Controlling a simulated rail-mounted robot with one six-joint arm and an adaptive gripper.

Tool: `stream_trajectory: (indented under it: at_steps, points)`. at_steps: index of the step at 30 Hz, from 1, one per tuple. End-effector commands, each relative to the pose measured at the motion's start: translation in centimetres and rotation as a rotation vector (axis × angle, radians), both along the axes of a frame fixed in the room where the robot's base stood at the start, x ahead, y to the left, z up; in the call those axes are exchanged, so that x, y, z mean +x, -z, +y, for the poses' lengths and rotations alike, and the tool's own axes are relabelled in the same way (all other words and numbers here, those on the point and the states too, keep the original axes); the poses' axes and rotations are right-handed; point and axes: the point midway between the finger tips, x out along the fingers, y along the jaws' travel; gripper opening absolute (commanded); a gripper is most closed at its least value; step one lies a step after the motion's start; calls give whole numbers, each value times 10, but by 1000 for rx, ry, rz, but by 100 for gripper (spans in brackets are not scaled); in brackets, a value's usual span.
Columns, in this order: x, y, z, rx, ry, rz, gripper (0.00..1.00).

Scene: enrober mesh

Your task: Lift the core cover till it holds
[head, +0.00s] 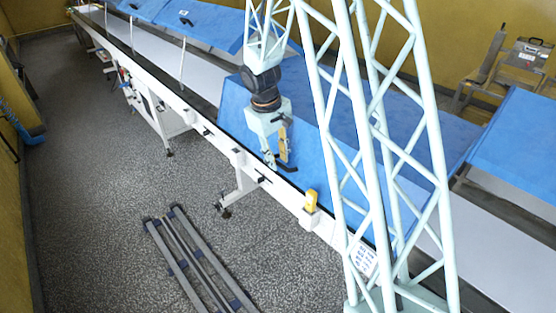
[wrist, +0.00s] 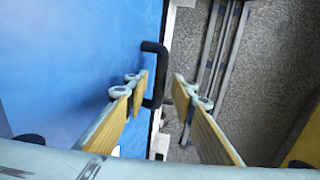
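The blue cover (head: 330,150) beside my gripper, which I take for the core cover, is a long panel lying over the conveyor line; no label on it can be read. Its black handle (head: 286,166) is at the edge facing the aisle. In the wrist view the cover (wrist: 70,60) fills the left side, and the handle (wrist: 161,75) projects from its edge. My gripper (head: 277,160) is open, its yellow-padded fingers apart. In the wrist view the handle's bar shows between the fingertips (wrist: 160,88); the left finger hides part of it. I cannot tell whether they touch.
A white frame rail (head: 200,125) runs along the aisle side, with a yellow box (head: 311,200) on it. Other blue covers lie at the back left (head: 205,25) and right (head: 525,150). A grey metal rack (head: 195,260) lies on the speckled floor, which is otherwise open nearby.

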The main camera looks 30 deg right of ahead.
Motion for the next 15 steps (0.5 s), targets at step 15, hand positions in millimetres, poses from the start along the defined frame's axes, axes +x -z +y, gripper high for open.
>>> stream_trajectory:
  at_steps: [15]
  points:
    - [0,2,-1,0,0,0,12]
